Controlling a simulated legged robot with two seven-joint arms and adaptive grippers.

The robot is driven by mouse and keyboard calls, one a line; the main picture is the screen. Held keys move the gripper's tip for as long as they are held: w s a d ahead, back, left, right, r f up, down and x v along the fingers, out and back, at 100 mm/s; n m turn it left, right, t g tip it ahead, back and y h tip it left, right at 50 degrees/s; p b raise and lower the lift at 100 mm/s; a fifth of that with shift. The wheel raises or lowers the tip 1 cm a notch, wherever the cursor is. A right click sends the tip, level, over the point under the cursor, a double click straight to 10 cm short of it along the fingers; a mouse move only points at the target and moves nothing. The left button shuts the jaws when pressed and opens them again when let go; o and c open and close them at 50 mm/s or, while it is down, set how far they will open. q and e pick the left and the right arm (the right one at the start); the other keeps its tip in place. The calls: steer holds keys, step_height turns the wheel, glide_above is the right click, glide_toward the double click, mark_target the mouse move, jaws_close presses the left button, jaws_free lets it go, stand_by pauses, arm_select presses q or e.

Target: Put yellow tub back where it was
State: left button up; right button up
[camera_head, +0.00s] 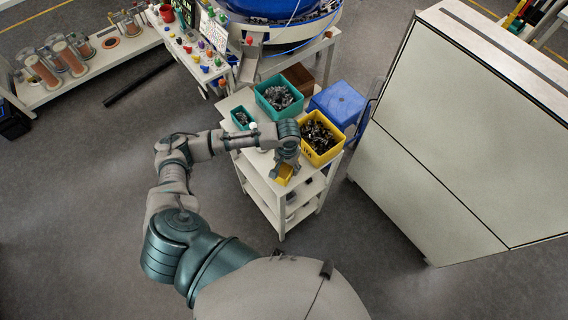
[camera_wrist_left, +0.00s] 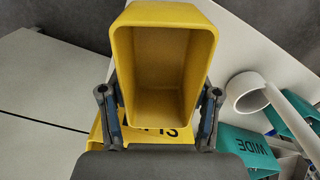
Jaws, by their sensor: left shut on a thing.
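A small empty yellow tub (camera_wrist_left: 162,65) fills the middle of the left wrist view, its open top facing the camera. My left gripper (camera_wrist_left: 160,115) is shut on it, with one finger on each side. In the head view the yellow tub (camera_head: 284,174) shows under my left gripper (camera_head: 285,163), over the near end of the cart top (camera_head: 240,100). I cannot tell whether the tub touches the cart. A larger yellow bin (camera_head: 333,155) with dark parts in it stands just right of the gripper. My right gripper is not in view.
A teal bin (camera_head: 263,104) of metal parts and a smaller teal bin (camera_head: 236,123) stand on the cart. A blue stool (camera_head: 340,100) is behind the yellow bin. A white roll (camera_wrist_left: 246,92) shows in the wrist view. A large pale cabinet (camera_head: 450,130) stands right.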

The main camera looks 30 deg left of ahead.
mark_target(285, 164)
arm_select(q)
steer(key=shift+w+a, duration=0.55)
steer(key=shift+w, duration=0.05)
steer(key=shift+w+a+f, duration=0.1)
steer(key=shift+w+a, duration=0.1)
steer(key=shift+w, duration=0.05)
steer(key=shift+w+f, duration=0.1)
steer(key=shift+f, duration=0.35)
step_height(285, 164, down, 2)
steer(key=shift+f, duration=0.2)
steer(key=shift+a+f, duration=0.15)
steer(key=shift+a, duration=0.05)
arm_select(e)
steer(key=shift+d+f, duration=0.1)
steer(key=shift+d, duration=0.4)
arm_select(q)
steer(key=o, duration=1.2)
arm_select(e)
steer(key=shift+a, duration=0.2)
arm_select(q)
steer(key=shift+d, duration=0.1)
